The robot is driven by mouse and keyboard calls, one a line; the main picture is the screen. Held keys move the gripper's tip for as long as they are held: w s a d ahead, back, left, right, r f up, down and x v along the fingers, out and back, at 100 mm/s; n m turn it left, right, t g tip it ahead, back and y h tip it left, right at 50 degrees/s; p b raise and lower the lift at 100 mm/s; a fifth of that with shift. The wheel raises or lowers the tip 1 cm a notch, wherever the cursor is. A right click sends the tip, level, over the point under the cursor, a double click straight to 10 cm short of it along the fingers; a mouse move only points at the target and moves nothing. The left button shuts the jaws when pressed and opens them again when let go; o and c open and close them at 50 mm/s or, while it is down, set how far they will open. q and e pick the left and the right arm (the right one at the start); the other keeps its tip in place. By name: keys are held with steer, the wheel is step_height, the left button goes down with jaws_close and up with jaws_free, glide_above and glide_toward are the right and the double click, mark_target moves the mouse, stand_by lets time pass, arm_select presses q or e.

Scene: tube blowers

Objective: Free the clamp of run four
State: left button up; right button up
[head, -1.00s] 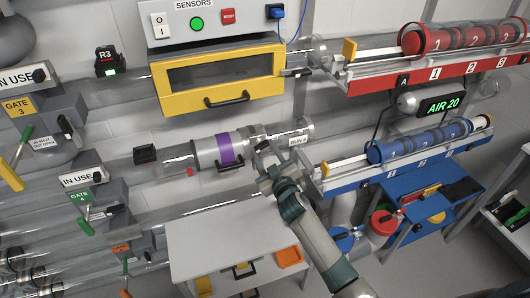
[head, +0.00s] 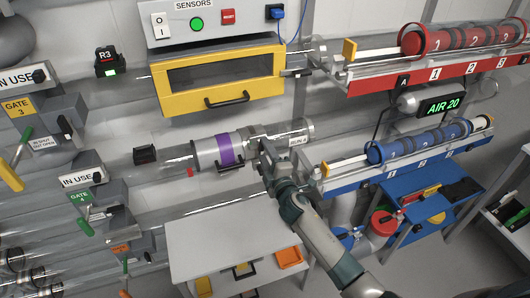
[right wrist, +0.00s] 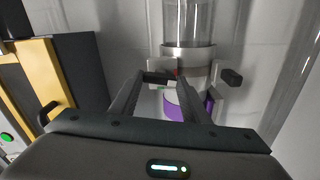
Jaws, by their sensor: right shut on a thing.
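The clear tube of run four, with its RUN 4 label (head: 298,141), runs across the middle of the head view. A grey metal clamp collar (head: 256,132) sits around it, just right of the purple band (head: 231,149). My right gripper (head: 266,148) is at the collar's front, shut on a small part of the clamp, likely its lever, which the fingers mostly hide. In the right wrist view the fingers (right wrist: 157,88) reach to the collar (right wrist: 187,58), with the purple band (right wrist: 187,104) behind them. My left gripper is not in view.
A yellow-framed sensor box (head: 222,82) hangs above the tube. A black handle (head: 231,164) juts below the purple band. A blue rack (head: 400,152) of tubes stands close to the right, a red rack (head: 440,72) above it.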

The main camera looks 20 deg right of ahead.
steer(key=shift+n, duration=1.1)
steer(key=o, duration=1)
steer(key=shift+o, duration=0.2)
steer(key=shift+s, duration=0.1)
steer(key=s+b, duration=0.3)
steer(key=s, duration=1.4)
steer(key=shift+d+b, duration=0.3)
steer(key=shift+s, duration=0.1)
